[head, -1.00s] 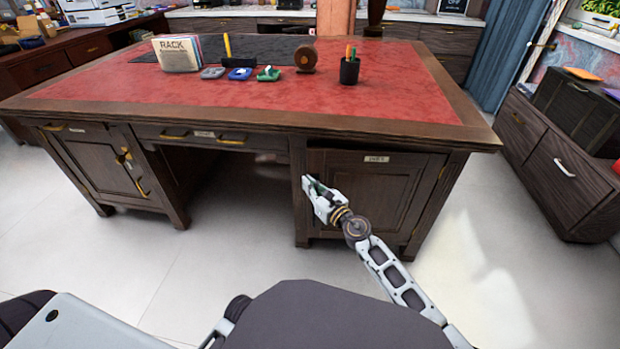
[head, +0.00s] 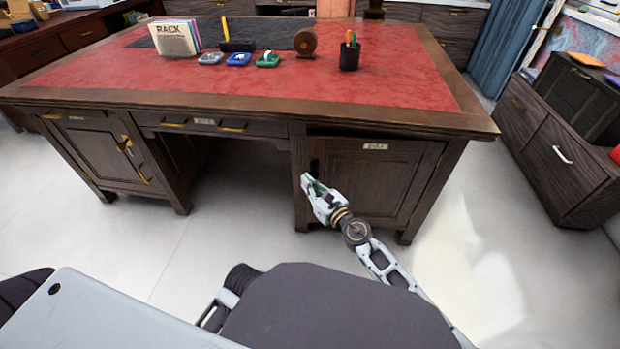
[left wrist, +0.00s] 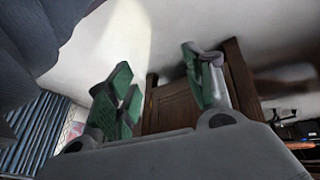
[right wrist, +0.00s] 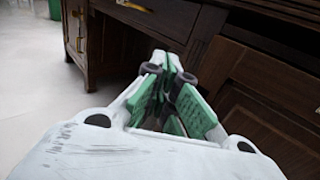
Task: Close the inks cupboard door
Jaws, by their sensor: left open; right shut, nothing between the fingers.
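The inks cupboard door (head: 375,185) is the dark wood panel in the desk's right pedestal, with a pale label (head: 375,146) near its top. Its hinge side is on the right. A dark gap shows at its upper left edge, so it looks slightly ajar. My right gripper (head: 308,181) is shut and empty at the door's left edge, by the pedestal post; I cannot tell whether it touches. The door also shows in the right wrist view (right wrist: 262,92), right of the fingers. My left gripper (left wrist: 162,84) is open and empty in the left wrist view.
The desk (head: 270,95) has a red top carrying a rack book (head: 174,39), small coloured trays and a pen cup (head: 349,54). The left pedestal has a closed-looking door (head: 105,158). A dark cabinet (head: 560,150) stands at right. The floor before the desk is clear.

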